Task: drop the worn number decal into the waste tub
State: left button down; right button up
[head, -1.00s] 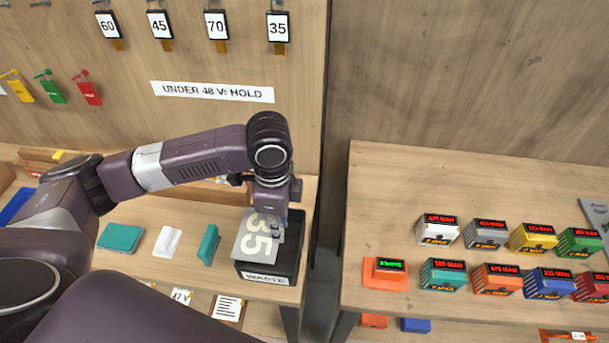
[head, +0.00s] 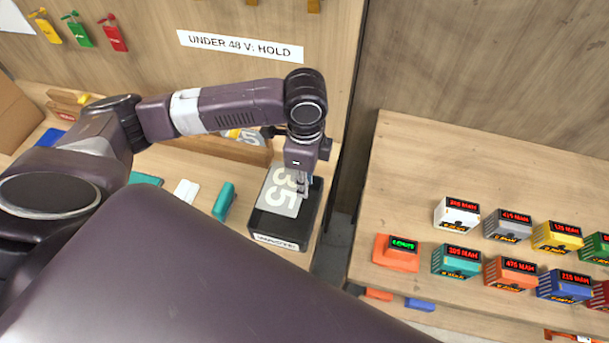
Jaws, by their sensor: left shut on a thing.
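The worn number decal (head: 277,193) is a grey sheet with a pale "35" on it. My left gripper (head: 302,192) points down and is shut on the decal near its right side. The decal hangs over the waste tub (head: 277,243), a black open box with a white label on its front. The tub stands at the right end of the left bench. Part of the decal appears within the tub's opening; I cannot tell how far down it reaches. My right gripper is not in view.
Left of the tub are a teal block (head: 223,201) and a white block (head: 186,190). A wooden box (head: 220,148) lies behind my left arm. A gap separates this bench from the right bench, which holds several coloured battery boxes (head: 456,260) and an orange unit (head: 396,254).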

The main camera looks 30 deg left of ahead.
pick_arm(q)
jog(key=shift+f+b, duration=0.75)
jog(key=shift+f, duration=2)
jog(key=c, duration=1.7)
grip_release()
jog(key=shift+o, duration=0.6)
jog(key=o, duration=0.4)
jog(key=shift+r, duration=0.1)
